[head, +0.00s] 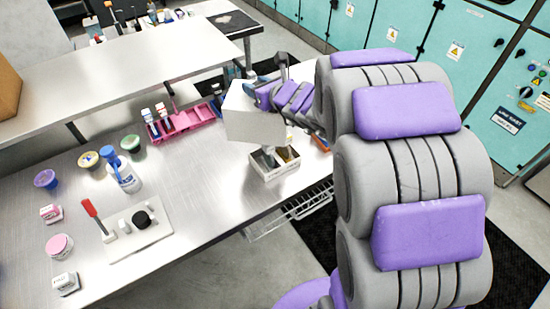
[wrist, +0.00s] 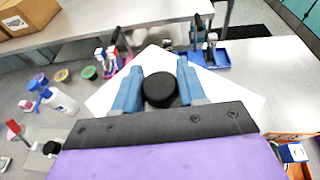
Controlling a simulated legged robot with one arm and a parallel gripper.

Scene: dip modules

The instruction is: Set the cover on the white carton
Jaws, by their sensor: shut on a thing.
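My gripper (wrist: 160,75) is shut on the round black knob (wrist: 160,90) of the cover, a flat white square plate that spreads out beyond the blue fingers (wrist: 104,100). In the head view the cover (head: 254,118) looks tilted and hangs in the air, apart from the table. The white carton (head: 275,178) stands open near the table's edge, just below the cover's lower right corner, with dark and brownish contents showing. The cover hides part of its back. I cannot make out the carton in the wrist view.
A pink tray (head: 185,125) with small bottles stands behind left of the cover. A spray bottle (head: 122,172), several coloured tubs and a white board (head: 138,232) with a black knob lie further left. A wire basket (head: 290,212) hangs at the table's edge. A raised shelf (head: 120,65) runs behind.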

